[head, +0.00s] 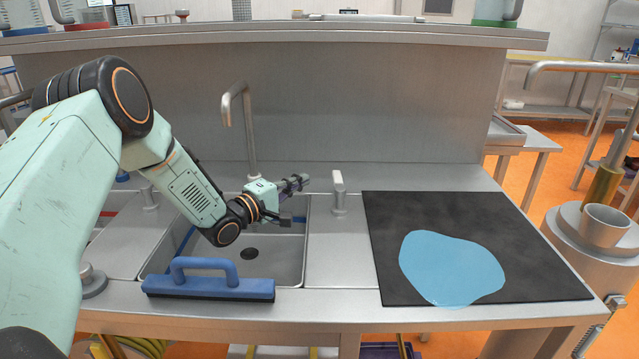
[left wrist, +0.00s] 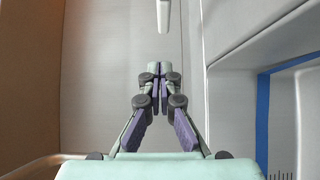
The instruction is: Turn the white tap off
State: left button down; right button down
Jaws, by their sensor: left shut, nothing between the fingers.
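The white tap (head: 338,192) stands upright on the steel counter, just right of the sink. My left gripper (head: 301,182) hovers over the right part of the sink, its fingers pointing right toward the tap with a gap between. In the left wrist view the fingers (left wrist: 159,69) are shut with nothing between them, and the tap's pale handle (left wrist: 163,16) shows just beyond the tips, apart from them. My right gripper is in neither view.
A curved metal spout (head: 240,105) rises behind the sink (head: 292,262). Right of the tap is a black mat (head: 390,285) with a light blue puddle-like patch (head: 452,268). A second tap-like post (head: 149,199) stands left of the sink.

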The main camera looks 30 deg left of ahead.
aim_at(333, 175)
pick_arm(q)
jog(key=w+d, duration=0.1)
jog(key=w, duration=0.1)
jog(key=w+d, duration=0.1)
jog(key=d, duration=0.1)
jog(key=shift+w+f, duration=0.4)
jog(key=shift+w+d, duration=0.1)
jog(key=shift+d, duration=0.05)
jog(key=shift+s+d+r, duration=0.25)
jog(key=shift+d+r, duration=0.05)
jog(key=shift+r, duration=0.05)
jog(key=shift+w+f, duration=0.3)
jog(key=shift+w, duration=0.1)
jog(key=shift+w+d+r+b, duration=0.2)
jog(key=shift+d+b, duration=0.25)
jog(key=shift+b, duration=0.15)
jog(key=shift+r, duration=0.1)
jog(key=shift+a, duration=0.1)
